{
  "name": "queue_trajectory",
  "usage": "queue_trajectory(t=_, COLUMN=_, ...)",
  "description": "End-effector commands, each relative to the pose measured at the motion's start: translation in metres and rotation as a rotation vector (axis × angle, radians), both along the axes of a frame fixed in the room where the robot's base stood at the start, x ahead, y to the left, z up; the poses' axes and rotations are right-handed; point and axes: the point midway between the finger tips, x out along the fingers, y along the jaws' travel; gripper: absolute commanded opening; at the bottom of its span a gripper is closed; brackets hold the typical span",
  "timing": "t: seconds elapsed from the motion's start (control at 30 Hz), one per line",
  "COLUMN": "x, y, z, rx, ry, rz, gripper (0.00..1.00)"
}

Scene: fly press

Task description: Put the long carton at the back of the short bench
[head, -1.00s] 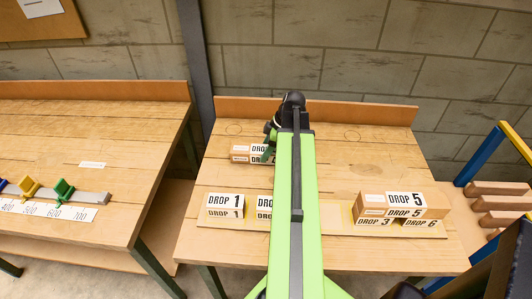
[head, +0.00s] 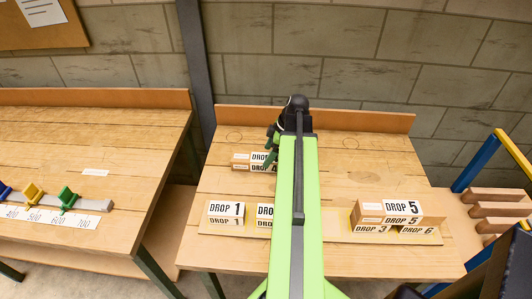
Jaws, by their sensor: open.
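The short bench (head: 220,187) stands in the middle, with a raised strip along its back edge. A carton marked DROP 4 (head: 242,161) lies toward the back of this bench, left of my arm; its right end is hidden. My gripper (head: 270,157) is open at the right part of this carton; I cannot tell whether it touches it.
A longer bench (head: 120,140) stands at left with coloured clips (head: 68,198) and a number strip (head: 50,217). A wall and dark post (head: 196,60) rise behind. A blue-and-yellow rack (head: 478,162) stands at right. The bench's back right is clear.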

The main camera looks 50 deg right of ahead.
Motion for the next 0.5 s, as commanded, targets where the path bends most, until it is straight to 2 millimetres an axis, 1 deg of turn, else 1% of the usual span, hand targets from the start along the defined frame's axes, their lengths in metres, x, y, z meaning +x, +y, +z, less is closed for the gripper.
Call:
queue_trajectory(t=0.03, x=-0.003, y=-0.003, z=0.022, rx=0.000, ry=0.000, rz=-0.001, gripper=0.78)
queue_trajectory(t=0.23, x=-0.017, y=-0.014, z=0.066, rx=0.000, ry=0.000, rz=-0.001, gripper=0.78)
queue_trajectory(t=0.3, x=-0.021, y=-0.017, z=0.077, rx=0.000, ry=0.000, rz=-0.001, gripper=0.78)
queue_trajectory(t=0.37, x=-0.024, y=-0.020, z=0.084, rx=0.000, ry=0.000, rz=0.000, gripper=0.78)
queue_trajectory(t=0.5, x=-0.027, y=-0.022, z=0.087, rx=0.000, ry=0.000, rz=0.001, gripper=0.78)
